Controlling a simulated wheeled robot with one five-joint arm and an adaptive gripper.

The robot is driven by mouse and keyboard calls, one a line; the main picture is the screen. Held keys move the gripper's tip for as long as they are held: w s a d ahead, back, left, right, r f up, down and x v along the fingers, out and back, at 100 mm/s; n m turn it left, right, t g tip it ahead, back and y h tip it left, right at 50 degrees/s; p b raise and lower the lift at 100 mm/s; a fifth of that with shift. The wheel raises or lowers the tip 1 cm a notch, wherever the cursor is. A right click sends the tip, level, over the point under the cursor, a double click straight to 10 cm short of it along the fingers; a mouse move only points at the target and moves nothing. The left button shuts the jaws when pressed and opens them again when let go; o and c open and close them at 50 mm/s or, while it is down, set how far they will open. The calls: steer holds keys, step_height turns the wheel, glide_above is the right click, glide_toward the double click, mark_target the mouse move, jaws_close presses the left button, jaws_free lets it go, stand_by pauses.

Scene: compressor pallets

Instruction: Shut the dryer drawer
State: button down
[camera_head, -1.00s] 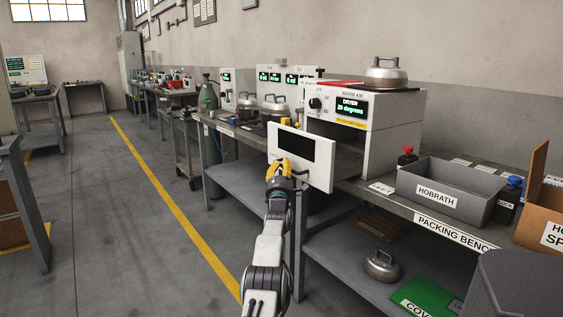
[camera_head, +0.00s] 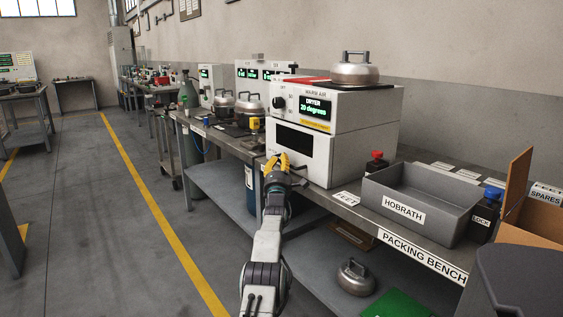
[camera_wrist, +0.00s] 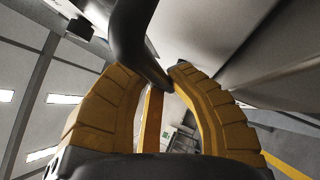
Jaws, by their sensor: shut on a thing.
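The white dryer (camera_head: 365,112) stands on the packing bench, its display reading "DRYER 20 degrees". Its drawer front (camera_head: 316,165), white with a dark window, sits against the dryer body below the display, with no clear gap visible. My gripper (camera_head: 278,161) is at the lower left of the drawer front, its yellow fingers shut on the dark drawer handle. In the wrist view the curved black handle (camera_wrist: 138,38) passes between the yellow fingers of my gripper (camera_wrist: 160,80). The drawer's inside is hidden.
A silver compressor (camera_head: 355,70) sits on top of the dryer. A grey HOBRATH bin (camera_head: 405,213), a red-topped bottle (camera_head: 376,165) and an open cardboard box (camera_head: 545,220) are right of it. The floor (camera_head: 100,230) left of the bench is clear.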

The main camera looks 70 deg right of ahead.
steer(key=shift+s+r, duration=0.1)
steer(key=shift+r, duration=0.15)
steer(key=c, duration=1.1)
jaws_free()
steer(key=shift+f, duration=0.2)
steer(key=shift+f, duration=0.1)
